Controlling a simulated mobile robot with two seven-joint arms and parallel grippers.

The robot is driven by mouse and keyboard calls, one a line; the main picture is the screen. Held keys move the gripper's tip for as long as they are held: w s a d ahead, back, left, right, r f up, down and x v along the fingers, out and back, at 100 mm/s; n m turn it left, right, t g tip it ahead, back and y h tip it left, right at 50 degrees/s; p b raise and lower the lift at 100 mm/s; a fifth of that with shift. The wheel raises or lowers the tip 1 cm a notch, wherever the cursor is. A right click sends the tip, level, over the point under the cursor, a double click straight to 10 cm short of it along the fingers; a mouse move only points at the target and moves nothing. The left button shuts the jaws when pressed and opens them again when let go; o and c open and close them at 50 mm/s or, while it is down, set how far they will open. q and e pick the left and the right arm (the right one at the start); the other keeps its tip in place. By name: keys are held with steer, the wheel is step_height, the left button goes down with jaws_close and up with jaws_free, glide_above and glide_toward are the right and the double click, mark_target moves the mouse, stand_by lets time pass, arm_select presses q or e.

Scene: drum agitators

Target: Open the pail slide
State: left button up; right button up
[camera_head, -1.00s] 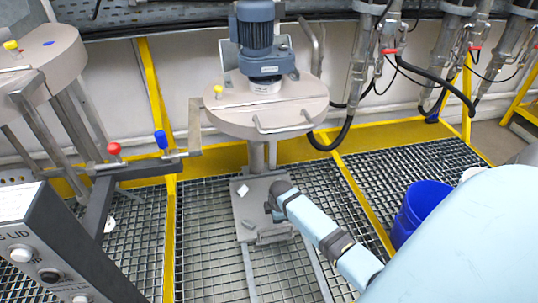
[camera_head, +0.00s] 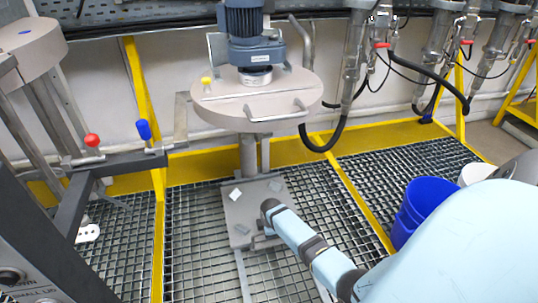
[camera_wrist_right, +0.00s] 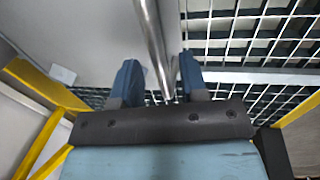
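The pail slide (camera_head: 236,212) is a flat grey plate on the floor grating, below the round agitator lid (camera_head: 257,100). Rails run from it toward me. My right arm comes in from the lower right and ends at the front right part of the plate; its gripper is mostly hidden there in the head view. In the right wrist view, my right gripper (camera_wrist_right: 160,80) has its two blue fingers apart. A round metal bar (camera_wrist_right: 152,35) runs between them, with gaps visible on both sides. My left gripper is not in view.
Blue buckets (camera_head: 420,208) stand on the grating at the right. A yellow frame (camera_head: 150,110) crosses the floor and wall. A control panel (camera_head: 35,260) and a lever with red (camera_head: 92,140) and blue (camera_head: 144,129) knobs are at the left. Grating before the plate is clear.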

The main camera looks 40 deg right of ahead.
steer(key=shift+f, duration=0.1)
steer(key=shift+c, duration=0.5)
jaws_close()
steer(key=shift+s, duration=0.1)
